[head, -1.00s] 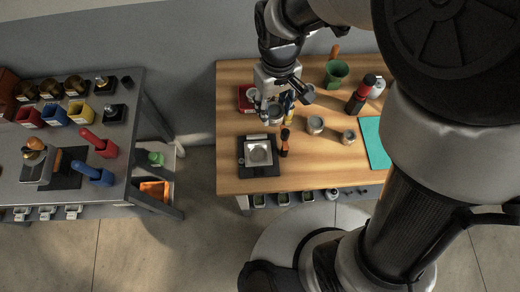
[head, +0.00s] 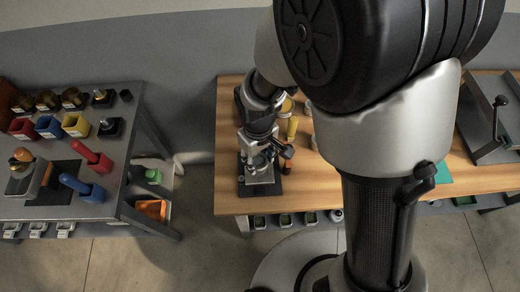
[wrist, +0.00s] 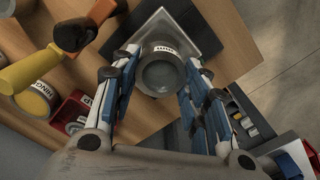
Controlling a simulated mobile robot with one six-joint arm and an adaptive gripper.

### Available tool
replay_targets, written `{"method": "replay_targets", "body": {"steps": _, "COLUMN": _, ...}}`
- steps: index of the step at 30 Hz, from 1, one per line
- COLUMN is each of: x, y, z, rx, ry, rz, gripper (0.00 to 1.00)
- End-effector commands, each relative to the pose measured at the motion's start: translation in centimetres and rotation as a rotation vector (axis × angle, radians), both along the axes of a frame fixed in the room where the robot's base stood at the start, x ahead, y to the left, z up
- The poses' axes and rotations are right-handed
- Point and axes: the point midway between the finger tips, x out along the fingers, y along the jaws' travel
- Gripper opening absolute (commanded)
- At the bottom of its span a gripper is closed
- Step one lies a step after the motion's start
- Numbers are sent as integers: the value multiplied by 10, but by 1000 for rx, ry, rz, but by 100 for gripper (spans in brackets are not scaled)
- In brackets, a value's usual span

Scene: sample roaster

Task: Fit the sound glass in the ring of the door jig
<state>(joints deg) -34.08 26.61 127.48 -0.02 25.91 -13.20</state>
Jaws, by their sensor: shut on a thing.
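My gripper (wrist: 162,62) is shut on a grey round, cup-like piece (wrist: 161,74) with a white label on its rim, seen from above in the wrist view. Its inside looks dull grey; I cannot tell whether this is the sound glass. Below it lies a square plate with a pale top (wrist: 182,34) and a dark border, near the table edge. In the head view my gripper (head: 259,166) is over the dark base of this plate (head: 244,189). Whether the held piece touches the plate is unclear. I cannot make out the ring of the door jig.
Beside the gripper are a yellow-filled labelled cup (wrist: 36,99), a red labelled box (wrist: 70,114) and an orange-and-black handled tool (wrist: 88,26). A lever device (head: 492,135) stands at the table's right. A separate bench (head: 110,165) with coloured cups stands at left, across a gap.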

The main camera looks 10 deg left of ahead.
Motion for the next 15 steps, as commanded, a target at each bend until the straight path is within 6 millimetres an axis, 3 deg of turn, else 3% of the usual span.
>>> {"method": "replay_targets", "body": {"steps": 9, "x": -1, "y": 0, "z": -40, "rx": -2, "ry": 3, "rz": 0, "gripper": 16}}
{"method": "replay_targets", "body": {"steps": 15, "x": 0, "y": 0, "z": -43, "rx": 1, "ry": -1, "rz": 0, "gripper": 16}}
